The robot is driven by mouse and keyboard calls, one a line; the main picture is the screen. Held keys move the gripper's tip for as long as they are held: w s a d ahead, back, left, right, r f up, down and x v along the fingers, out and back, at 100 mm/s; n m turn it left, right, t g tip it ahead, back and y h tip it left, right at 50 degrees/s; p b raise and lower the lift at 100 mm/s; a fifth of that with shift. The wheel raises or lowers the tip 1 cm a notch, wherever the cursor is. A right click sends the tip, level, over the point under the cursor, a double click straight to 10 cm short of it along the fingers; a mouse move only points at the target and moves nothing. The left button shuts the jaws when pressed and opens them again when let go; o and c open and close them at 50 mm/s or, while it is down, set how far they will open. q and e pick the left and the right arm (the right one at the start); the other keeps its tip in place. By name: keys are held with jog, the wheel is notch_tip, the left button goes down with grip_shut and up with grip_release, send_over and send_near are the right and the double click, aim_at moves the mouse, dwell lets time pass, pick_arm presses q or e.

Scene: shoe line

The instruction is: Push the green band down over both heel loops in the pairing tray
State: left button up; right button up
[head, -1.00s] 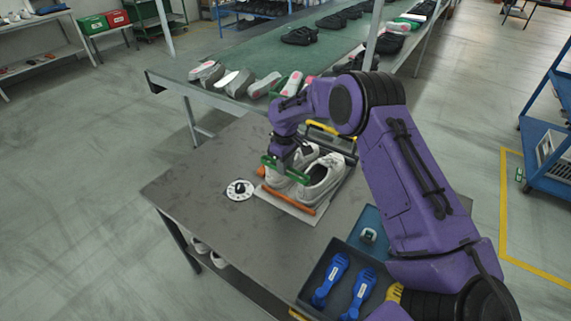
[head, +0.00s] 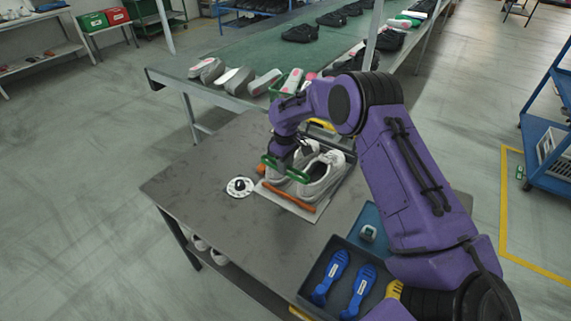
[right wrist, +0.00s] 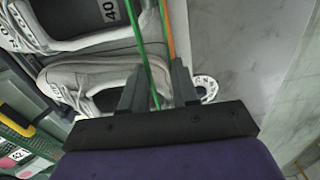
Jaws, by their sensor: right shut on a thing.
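Two pale grey shoes, the left one (head: 275,179) and the right one (head: 325,175), sit side by side in the pairing tray (head: 303,214), which has an orange front bar. My right gripper (head: 282,158) reaches down at the heel end of the shoes, shut on the green band (head: 297,176). The band lies across the heels as a long narrow loop. In the right wrist view the band (right wrist: 142,45) runs between the fingers (right wrist: 157,92), beside a shoe's heel. The heel loops are hidden, so how the band sits on them is unclear. My left gripper is out of view.
A round white dial (head: 239,187) lies on the table (head: 190,178) left of the tray. A dark bin (head: 322,268) with blue tools stands at the front right. A conveyor (head: 250,55) with shoes runs behind.

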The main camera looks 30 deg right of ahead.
jog(key=o, duration=1.1)
jog(key=shift+r, duration=0.1)
notch_tip(320, 180, up, 9)
jog(key=p, duration=0.8)
